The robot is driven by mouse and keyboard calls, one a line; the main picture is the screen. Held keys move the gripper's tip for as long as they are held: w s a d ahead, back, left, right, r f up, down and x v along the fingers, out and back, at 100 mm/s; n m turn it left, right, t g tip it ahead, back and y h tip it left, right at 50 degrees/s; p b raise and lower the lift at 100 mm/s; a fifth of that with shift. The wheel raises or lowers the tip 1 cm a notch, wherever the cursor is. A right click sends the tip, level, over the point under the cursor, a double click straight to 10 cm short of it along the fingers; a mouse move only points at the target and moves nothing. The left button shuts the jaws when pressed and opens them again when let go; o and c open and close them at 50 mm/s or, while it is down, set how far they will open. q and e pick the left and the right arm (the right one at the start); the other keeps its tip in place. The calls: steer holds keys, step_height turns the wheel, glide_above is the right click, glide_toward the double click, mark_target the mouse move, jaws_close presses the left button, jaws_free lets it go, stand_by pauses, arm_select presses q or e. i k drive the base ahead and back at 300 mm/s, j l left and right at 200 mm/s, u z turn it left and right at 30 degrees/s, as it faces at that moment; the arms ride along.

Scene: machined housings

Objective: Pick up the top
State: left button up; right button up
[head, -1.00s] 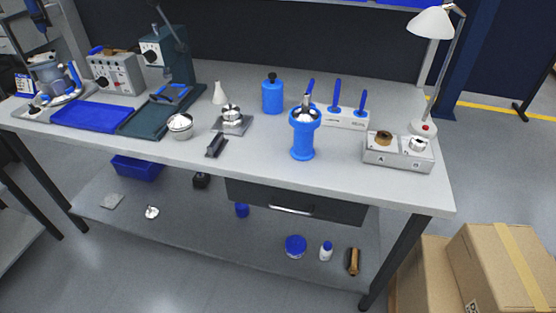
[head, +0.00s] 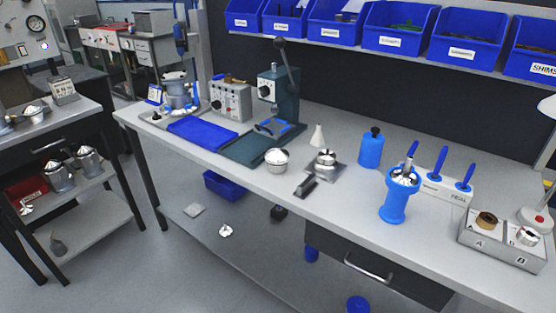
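No single part is marked as the top. A blue housing (head: 395,207) stands upright on the workbench, right of the middle, with a shiny metal part (head: 404,175) in its upper end. A round silver part with a domed upper face (head: 277,160) sits on the bench left of the middle. Beside it, a silver ring-like part (head: 326,157) rests on a square metal plate (head: 325,172). Neither of my grippers shows in the head view.
A blue mat (head: 202,134), dark green tray (head: 246,150) and lever press (head: 284,95) stand left. A blue bottle (head: 371,148), blue-handled tool rack (head: 446,188) and A/B block (head: 500,240) stand right. Blue bins (head: 393,28) hang above. Bare bench lies along the front edge.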

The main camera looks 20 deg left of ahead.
mark_target(277, 159)
steer(key=z, duration=0.2)
steer(key=i+j+z, duration=0.1)
steer(key=j+z, duration=0.7)
steer(key=j, duration=0.25)
